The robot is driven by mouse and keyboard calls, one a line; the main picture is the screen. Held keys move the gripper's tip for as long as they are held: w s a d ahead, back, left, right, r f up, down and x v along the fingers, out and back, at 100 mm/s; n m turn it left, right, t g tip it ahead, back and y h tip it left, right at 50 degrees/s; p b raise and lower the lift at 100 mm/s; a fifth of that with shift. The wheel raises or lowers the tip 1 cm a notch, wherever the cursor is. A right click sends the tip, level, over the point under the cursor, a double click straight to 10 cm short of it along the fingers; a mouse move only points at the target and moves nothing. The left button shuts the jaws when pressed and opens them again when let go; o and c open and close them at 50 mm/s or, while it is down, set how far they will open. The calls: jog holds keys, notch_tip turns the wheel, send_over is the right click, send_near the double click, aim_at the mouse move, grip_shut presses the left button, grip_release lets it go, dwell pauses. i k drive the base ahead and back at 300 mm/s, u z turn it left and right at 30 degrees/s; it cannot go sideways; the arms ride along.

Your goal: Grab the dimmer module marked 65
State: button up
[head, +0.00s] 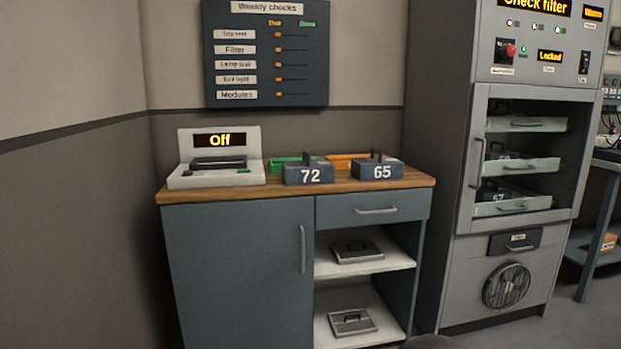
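The dimmer module marked 65 (377,171) is a dark blue-grey block with a black handle on top. It stands upright on the right part of the wooden counter top (412,182). A like module marked 72 (308,174) stands to its left, with a gap between them. My gripper is not in the head view, so its state and its distance from the modules do not show.
A tester reading "Off" (220,160) stands at the counter's left. A green tray (283,163) and an orange tray (343,161) sit behind the modules. The cabinet (240,270) has a drawer and open shelves. A tall rack (518,150) reading "Locked" stands right.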

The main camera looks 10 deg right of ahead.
aim_at(364, 169)
jog(key=u, duration=0.65)
jog(key=i, duration=1.1)
jog(key=z, duration=0.45)
